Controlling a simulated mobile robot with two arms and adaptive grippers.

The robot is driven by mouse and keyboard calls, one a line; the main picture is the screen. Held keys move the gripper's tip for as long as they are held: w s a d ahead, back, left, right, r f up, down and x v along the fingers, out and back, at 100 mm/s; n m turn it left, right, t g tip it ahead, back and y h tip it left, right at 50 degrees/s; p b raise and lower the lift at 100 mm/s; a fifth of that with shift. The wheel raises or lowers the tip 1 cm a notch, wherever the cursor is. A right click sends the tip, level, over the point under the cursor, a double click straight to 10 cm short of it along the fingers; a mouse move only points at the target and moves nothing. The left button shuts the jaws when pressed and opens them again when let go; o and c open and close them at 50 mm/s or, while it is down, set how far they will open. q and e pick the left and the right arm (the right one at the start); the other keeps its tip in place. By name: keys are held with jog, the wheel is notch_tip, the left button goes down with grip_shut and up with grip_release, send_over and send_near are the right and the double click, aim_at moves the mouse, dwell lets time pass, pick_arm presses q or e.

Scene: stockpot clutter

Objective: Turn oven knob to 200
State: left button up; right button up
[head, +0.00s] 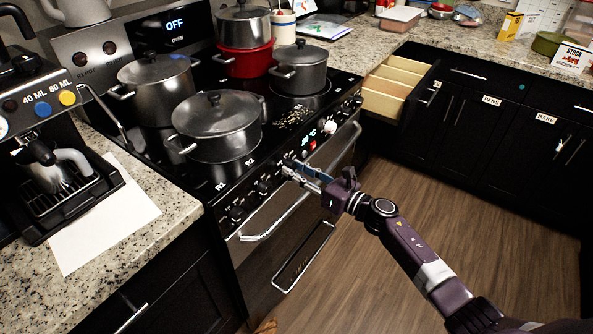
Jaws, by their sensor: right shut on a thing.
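The black oven (290,222) stands under the cooktop, with a row of knobs along its front panel. Two dark knobs (237,213) sit at the panel's left end, and a pale knob (330,127) sits beside a small lit display toward the right. My right gripper (288,171) is at the middle of the panel, shut on a knob that its fingers mostly hide. The knob's markings and angle cannot be read. A display at the back (175,25) reads OFF above the word OVEN. My left gripper is not in view.
Several pots crowd the cooktop, including a large lidded pot (218,125) near the front edge and a red pot (245,60) behind. The oven handle (275,218) juts out below the knobs. An open drawer (390,88) is right. The floor in front is clear.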

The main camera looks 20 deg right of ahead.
jog(key=m, duration=0.3)
jog(key=shift+r+p, duration=0.1)
jog(key=shift+p, duration=0.3)
jog(key=m+p, duration=0.1)
jog(key=m, duration=0.2)
jog(key=shift+m+g, duration=0.3)
jog(key=m+p, duration=0.1)
jog(key=m, duration=0.2)
jog(key=shift+r+m, duration=0.1)
jog(key=shift+m, duration=0.2)
jog(key=m+p, duration=0.1)
jog(key=m, duration=0.2)
jog(key=shift+g, duration=0.3)
jog(key=m+p, duration=0.1)
jog(key=m, duration=0.5)
jog(key=shift+w+d+y, duration=0.1)
jog(key=shift+d+y, duration=0.05)
jog(key=shift+y, duration=0.25)
jog(key=m, duration=0.5)
jog(key=shift+m, duration=0.4)
jog(key=shift+m+g+y, duration=0.3)
